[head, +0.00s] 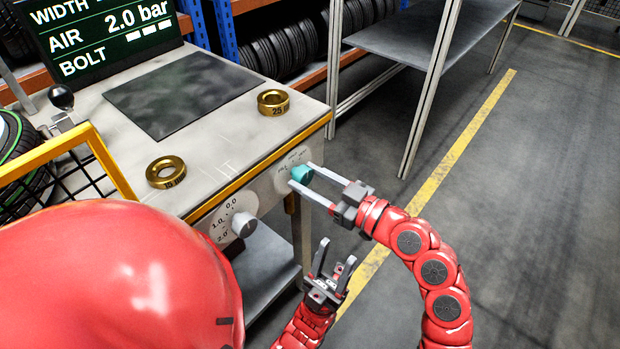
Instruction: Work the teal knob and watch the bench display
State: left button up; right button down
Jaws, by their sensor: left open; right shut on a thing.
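The teal knob (302,173) sits on the front panel of the bench, at its right end. My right gripper (301,177), on the arm curving in from the right, is shut on the teal knob, one finger on each side. My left gripper (336,254) is open and empty, below the right one and in front of the bench. The bench display (110,30) at the upper left reads AIR 2.0 bar, with BOLT and white bars below. Its WIDTH line is cut off by the picture's top edge.
A grey dial (243,224) with a pressure scale is left of the teal knob. Two brass rings (166,172) (273,103) and a dark mat (185,92) lie on the bench top (120,140). A grey table (410,42) stands behind. The floor at right is clear.

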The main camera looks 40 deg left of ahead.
jog(key=shift+m, duration=0.7)
jog(key=m+p, duration=0.2)
jog(key=m, duration=0.1)
jog(key=shift+r, duration=0.1)
jog(key=shift+m+y+p, duration=0.3)
jog(key=shift+m+p, duration=0.6)
jog(key=shift+m, duration=1)
jog(key=shift+f, duration=0.2)
jog(key=shift+c, duration=1.3)
grip_release()
jog(key=d, duration=1.7)
jog(key=shift+s+d+f, duration=0.2)
jog(key=shift+s+f, duration=0.15)
jog(key=shift+f, duration=0.05)
